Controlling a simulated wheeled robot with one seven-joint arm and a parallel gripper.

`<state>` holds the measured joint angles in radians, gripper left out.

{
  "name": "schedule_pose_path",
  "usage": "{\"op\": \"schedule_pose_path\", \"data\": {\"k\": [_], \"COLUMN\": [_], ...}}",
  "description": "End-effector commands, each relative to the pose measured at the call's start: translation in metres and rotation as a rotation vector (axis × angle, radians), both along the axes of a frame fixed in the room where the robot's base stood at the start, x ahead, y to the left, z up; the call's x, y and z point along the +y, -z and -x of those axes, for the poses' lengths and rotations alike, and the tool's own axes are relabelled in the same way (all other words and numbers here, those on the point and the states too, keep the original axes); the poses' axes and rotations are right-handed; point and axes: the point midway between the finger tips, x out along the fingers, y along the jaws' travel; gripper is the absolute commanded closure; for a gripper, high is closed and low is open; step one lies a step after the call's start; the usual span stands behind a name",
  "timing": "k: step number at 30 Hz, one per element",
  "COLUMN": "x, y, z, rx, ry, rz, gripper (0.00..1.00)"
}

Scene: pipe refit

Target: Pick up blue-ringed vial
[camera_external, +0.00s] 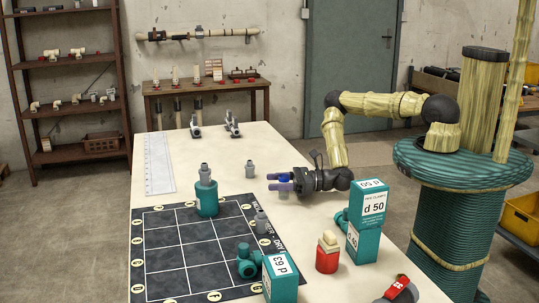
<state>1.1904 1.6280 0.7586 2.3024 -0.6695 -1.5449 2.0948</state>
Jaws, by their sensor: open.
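My gripper (279,182) is low over the right-middle of the pale table (330,225), pointing left. Its two blue-purple fingers are apart, and I see nothing held between them. A small pale piece shows just behind the fingers, partly hidden. I cannot make out a vial with a blue ring for certain. A small grey piece (250,169) stands upright to the left of the fingers, apart from them. Another small grey piece (261,222) stands at the mat's right edge.
A teal bottle-like piece with a grey top (206,195) stands on the dark gridded mat (160,250). Teal d 50 (368,220) and d 63 (280,280) boxes and a red container (327,255) stand nearer. A ruler (159,163) lies at left. The table's back-middle is largely clear.

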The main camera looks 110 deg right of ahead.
Motion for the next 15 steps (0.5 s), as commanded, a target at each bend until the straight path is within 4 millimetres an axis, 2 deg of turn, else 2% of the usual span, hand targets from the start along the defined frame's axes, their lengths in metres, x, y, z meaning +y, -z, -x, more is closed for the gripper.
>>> {"op": "schedule_pose_path", "data": {"k": [15], "x": [0.0], "y": [0.0004], "z": [-0.0005], "rx": [0.0], "ry": [0.0], "rz": [-0.001], "gripper": [0.45]}}
